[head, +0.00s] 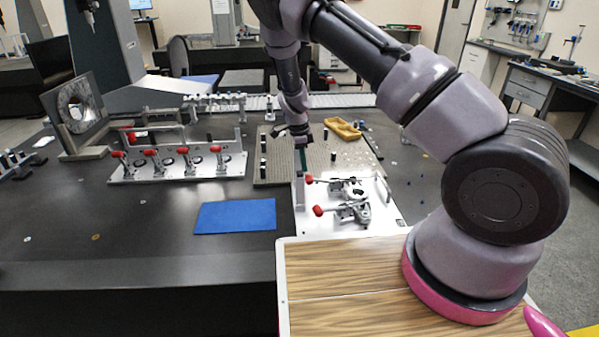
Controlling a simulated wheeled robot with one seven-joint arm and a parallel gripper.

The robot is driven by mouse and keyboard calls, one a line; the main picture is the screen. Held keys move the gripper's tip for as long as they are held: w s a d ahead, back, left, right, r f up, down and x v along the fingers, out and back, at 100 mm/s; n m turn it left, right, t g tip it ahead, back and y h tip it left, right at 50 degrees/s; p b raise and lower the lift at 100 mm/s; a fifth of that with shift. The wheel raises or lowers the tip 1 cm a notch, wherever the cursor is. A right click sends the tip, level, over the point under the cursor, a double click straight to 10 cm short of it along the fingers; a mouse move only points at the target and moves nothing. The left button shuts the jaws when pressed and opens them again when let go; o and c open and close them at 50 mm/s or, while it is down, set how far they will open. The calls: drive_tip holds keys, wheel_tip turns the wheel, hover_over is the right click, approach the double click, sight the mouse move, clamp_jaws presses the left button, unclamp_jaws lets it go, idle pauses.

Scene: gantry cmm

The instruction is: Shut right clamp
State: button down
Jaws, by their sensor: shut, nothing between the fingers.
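Two toggle clamps sit on a white plate (375,207). The farther clamp (350,188) has a red handle tip (309,179) and the nearer clamp (350,210) has a red handle tip (318,210). Both handles lie low and point left. My gripper (302,168) is shut and empty, pointing down over the plate's far left corner, close to the farther clamp's handle tip. I cannot tell whether it touches that tip. A second plate (205,172) at the left carries a row of several clamps with raised red handles.
A blue mat (235,216) lies on the dark table left of the white plate. A perforated board (270,173) with short posts and a yellow tray (343,129) lie behind. A wood-patterned surface (340,285) is in front. My arm covers much of the right side.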

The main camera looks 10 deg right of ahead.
wheel_tip(320, 180, up, 11)
drive_tip(key=a, duration=0.2)
drive_tip(key=s+d+r+n+t+y, duration=0.1)
drive_tip(key=s+d+r+n+y, duration=0.3)
drive_tip(key=r, duration=0.9)
drive_tip(key=s+d+r+n+t, duration=0.15)
drive_tip(key=s+d+r, duration=0.45)
drive_tip(key=r, duration=0.6)
drive_tip(key=s+d+r+n+t, duration=0.2)
drive_tip(key=s+d+r+n, duration=0.1)
drive_tip(key=s, duration=0.7)
drive_tip(key=s+d+r+n+t, duration=0.2)
drive_tip(key=s+r+n, duration=0.3)
drive_tip(key=s, duration=0.6)
drive_tip(key=shift+d+r+t+h, duration=0.3)
drive_tip(key=shift+d+r+t, duration=0.1)
drive_tip(key=shift+r, duration=0.55)
